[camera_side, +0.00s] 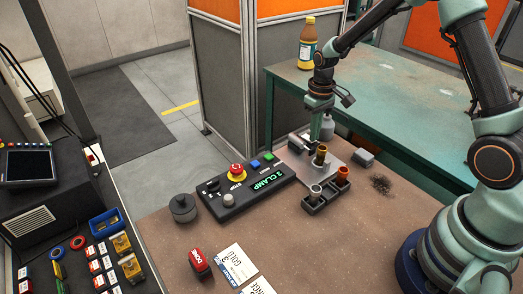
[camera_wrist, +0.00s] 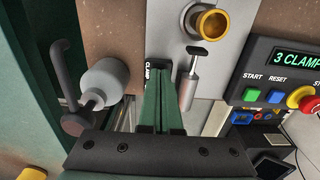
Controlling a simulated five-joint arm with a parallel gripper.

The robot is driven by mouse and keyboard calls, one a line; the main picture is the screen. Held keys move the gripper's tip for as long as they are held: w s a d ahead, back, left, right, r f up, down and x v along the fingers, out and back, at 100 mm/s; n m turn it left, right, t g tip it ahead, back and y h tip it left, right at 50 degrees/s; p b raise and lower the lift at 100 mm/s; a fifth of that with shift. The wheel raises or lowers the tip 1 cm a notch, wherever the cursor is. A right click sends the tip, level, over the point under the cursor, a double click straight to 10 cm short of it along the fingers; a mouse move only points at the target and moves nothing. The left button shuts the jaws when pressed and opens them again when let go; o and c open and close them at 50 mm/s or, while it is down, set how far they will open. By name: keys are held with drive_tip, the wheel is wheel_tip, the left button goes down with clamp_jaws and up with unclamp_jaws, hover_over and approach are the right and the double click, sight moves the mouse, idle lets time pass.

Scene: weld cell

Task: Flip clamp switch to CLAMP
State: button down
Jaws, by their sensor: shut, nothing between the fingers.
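My gripper (camera_side: 316,136) is shut and empty, pointing down over the metal fixture plate (camera_side: 345,157). In the wrist view the green fingers of my gripper (camera_wrist: 164,70) are close together, beside a small label reading CLAMP (camera_wrist: 148,76). Just right of the fingers is a silver cylinder with a black T-shaped handle (camera_wrist: 188,82), perhaps the clamp switch; a narrow gap seems to separate them. The switch's setting cannot be told, and the fingers hide part of the area. The control box (camera_side: 262,197) has a green display reading 3 CLAMP (camera_wrist: 296,58).
A brass cup (camera_wrist: 210,22) stands on the plate. A red emergency stop (camera_side: 237,170) sits on the box.

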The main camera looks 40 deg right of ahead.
drive_tip(key=shift+f, duration=0.3)
drive_tip(key=shift+r, duration=3.5)
wheel_tip(320, 180, up, 12)
drive_tip(key=f+t, duration=0.1)
drive_tip(key=t, duration=0.2)
hover_over(313, 144)
drive_tip(key=s+a, duration=0.4)
drive_tip(key=s, duration=0.2)
drive_tip(key=s+a+r+t, duration=0.2)
drive_tip(key=s+a+r, duration=0.1)
drive_tip(key=s, duration=0.6)
drive_tip(key=shift+a+r+t, duration=0.3)
drive_tip(key=shift+r, duration=0.15)
